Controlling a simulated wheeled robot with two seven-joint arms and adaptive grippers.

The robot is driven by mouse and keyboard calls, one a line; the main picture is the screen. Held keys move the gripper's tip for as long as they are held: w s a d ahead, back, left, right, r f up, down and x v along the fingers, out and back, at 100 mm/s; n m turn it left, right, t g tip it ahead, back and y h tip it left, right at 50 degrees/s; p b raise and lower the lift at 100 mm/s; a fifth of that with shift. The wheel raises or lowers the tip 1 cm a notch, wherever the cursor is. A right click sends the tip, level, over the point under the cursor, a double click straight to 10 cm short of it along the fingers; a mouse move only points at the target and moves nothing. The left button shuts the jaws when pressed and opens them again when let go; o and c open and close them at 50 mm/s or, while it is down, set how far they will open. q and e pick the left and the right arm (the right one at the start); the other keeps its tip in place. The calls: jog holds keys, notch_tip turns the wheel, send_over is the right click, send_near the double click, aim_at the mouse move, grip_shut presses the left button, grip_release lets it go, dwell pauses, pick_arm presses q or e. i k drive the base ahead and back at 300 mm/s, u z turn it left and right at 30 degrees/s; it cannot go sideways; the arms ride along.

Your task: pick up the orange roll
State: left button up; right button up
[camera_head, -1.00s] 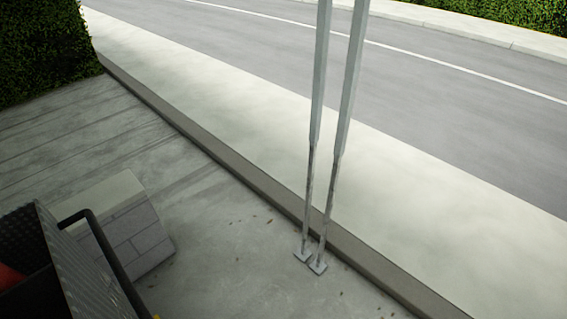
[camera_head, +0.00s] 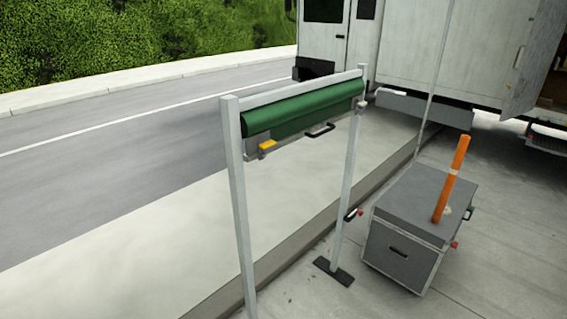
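An orange roll (camera_head: 450,182) stands nearly upright, tilted a little to the right, on the top of a grey case (camera_head: 411,204) at the right of the head view. It has a pale band partway up, and a small whitish patch shows at its foot. Neither of my grippers is in view, so I cannot tell how they stand to the roll.
A metal frame (camera_head: 236,190) with a green roll (camera_head: 300,105) stands left of the case, its foot (camera_head: 333,271) near the curb. A white truck (camera_head: 425,50) is parked behind. The pavement right of the case looks clear.

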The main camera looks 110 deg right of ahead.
aim_at(464, 140)
jog(key=z, duration=0.05)
jog(key=k, duration=0.85)
jog(key=z, duration=4.05)
jog(key=i, duration=1.7)
jog(key=u, duration=0.15)
